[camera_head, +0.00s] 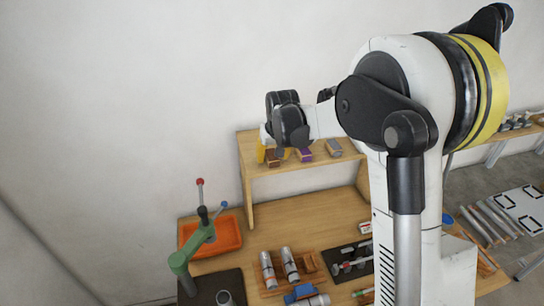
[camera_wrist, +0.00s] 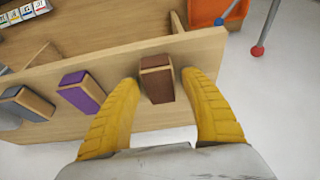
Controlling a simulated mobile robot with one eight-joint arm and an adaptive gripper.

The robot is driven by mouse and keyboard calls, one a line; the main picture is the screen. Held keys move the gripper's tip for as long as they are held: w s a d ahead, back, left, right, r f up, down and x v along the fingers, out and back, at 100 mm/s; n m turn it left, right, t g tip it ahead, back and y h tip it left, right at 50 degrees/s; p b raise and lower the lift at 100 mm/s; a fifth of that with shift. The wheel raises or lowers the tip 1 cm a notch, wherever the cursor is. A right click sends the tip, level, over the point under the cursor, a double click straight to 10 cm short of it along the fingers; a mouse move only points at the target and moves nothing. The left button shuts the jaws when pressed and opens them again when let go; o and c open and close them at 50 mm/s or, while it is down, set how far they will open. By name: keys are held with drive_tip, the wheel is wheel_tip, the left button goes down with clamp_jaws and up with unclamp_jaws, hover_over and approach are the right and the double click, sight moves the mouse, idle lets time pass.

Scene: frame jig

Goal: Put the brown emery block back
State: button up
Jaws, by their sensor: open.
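The brown emery block (camera_wrist: 157,82) stands on the raised wooden shelf (camera_wrist: 110,125), near one end of it. My gripper (camera_wrist: 161,88) is open, with its yellow fingers on either side of the block. Small gaps show between the fingers and the block in the wrist view, so I see no clear grip. In the head view my gripper (camera_head: 272,154) is over the shelf's left end, and the brown block (camera_head: 273,162) shows only in part between the fingers.
A purple block (camera_wrist: 82,91) and a grey block (camera_wrist: 27,103) stand along the same shelf. An orange tray (camera_head: 226,236) and a green lever stand (camera_head: 190,252) are on the bench below. Tools and silver cylinders (camera_head: 289,263) crowd the bench front.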

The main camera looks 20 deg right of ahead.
drive_tip(key=b+v, duration=0.1)
drive_tip(key=v, duration=1.1)
drive_tip(key=s+r+t, duration=0.1)
drive_tip(key=s+r, duration=0.2)
drive_tip(key=s, duration=1.4)
drive_tip(key=s+f+t, duration=0.1)
drive_tip(key=s+f, duration=0.5)
drive_tip(key=s, duration=0.6)
drive_tip(key=shift+t, duration=0.3)
